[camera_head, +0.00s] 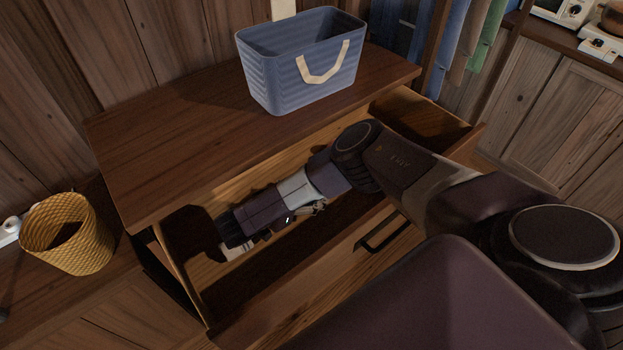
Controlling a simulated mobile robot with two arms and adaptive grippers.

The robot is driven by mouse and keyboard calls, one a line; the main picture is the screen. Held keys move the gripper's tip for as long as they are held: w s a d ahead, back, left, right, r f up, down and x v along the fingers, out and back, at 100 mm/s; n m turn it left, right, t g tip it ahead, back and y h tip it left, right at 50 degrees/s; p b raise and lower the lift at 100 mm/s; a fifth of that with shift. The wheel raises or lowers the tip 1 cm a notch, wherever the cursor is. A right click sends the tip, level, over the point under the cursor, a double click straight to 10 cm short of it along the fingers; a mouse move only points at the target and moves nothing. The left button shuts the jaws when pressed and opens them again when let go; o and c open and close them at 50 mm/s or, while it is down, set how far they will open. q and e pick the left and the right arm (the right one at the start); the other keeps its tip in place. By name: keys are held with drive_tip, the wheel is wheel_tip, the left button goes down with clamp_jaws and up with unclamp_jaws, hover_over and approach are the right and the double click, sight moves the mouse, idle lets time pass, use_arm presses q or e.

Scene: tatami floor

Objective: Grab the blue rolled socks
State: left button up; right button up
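I cannot make out the blue rolled socks in this view. My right arm comes in from the right and reaches down into an open wooden drawer (345,262). My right gripper (236,246) is low inside the left part of the drawer, in shadow. Its fingers are mostly hidden by its own dark body, so I cannot tell whether it is open or shut, or whether it holds anything. A small pale patch shows beside its end, too dark to identify. My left gripper is not in view.
A blue basket (305,75) with a cream handle stands on the dresser top (180,160) above the drawer. A yellow woven basket (68,236) stands at the left. Clothes (455,50) hang at the back right. The drawer's front and side walls surround my arm.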

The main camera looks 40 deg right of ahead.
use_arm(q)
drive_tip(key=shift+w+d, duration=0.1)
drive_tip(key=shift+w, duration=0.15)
use_arm(e)
drive_tip(key=shift+d, duration=0.1)
drive_tip(key=shift+c, duration=0.2)
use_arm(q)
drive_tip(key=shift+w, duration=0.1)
use_arm(e)
drive_tip(key=shift+w, duration=0.1)
drive_tip(key=c, duration=1)
